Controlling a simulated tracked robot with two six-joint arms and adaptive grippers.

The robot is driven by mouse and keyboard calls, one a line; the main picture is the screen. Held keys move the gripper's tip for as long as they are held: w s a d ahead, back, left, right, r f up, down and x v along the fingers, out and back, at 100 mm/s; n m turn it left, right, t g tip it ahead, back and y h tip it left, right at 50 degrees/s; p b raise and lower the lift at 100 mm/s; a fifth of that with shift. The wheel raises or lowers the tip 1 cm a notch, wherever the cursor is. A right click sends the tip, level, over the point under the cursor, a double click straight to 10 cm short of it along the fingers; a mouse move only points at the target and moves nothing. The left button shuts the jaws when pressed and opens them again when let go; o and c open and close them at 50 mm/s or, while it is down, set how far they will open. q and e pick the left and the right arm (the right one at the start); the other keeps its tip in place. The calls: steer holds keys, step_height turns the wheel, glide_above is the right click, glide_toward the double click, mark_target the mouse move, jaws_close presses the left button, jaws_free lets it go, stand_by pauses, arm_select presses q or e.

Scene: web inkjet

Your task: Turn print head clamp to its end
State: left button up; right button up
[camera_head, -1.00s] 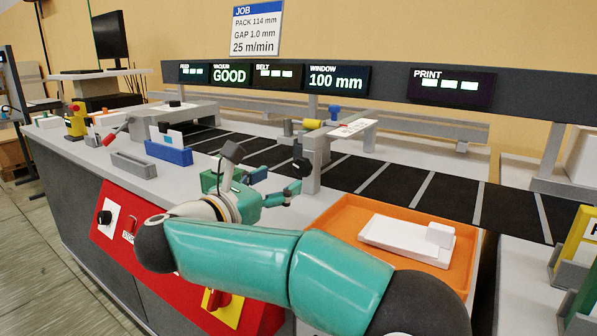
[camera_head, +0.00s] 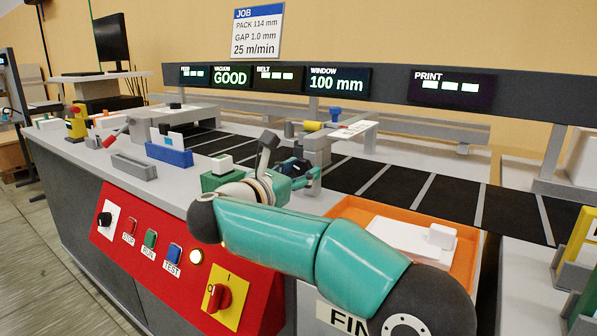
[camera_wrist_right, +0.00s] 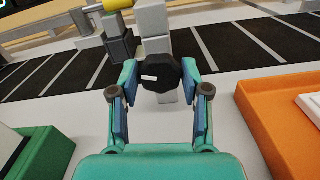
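A black knob with a white mark (camera_wrist_right: 161,72), which I take to be the print head clamp, sits on the front of a grey post (camera_wrist_right: 152,20) in the right wrist view. The white mark lies roughly level, left of the knob's middle. My right gripper (camera_wrist_right: 160,78) is open, with one finger on each side of the knob. The right finger looks very close to it; whether either finger touches cannot be told. In the head view my right gripper (camera_head: 305,178) is at the post, largely covering the knob. My left gripper is not in view.
An orange tray (camera_head: 345,207) with a white block (camera_head: 405,238) lies to the right. A green box (camera_head: 217,180) stands left of my right gripper. The dark belt (camera_head: 400,186) runs behind. A red panel (camera_head: 125,255) with buttons is in front.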

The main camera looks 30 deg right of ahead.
steer(key=c, duration=0.6)
steer(key=shift+o, duration=0.2)
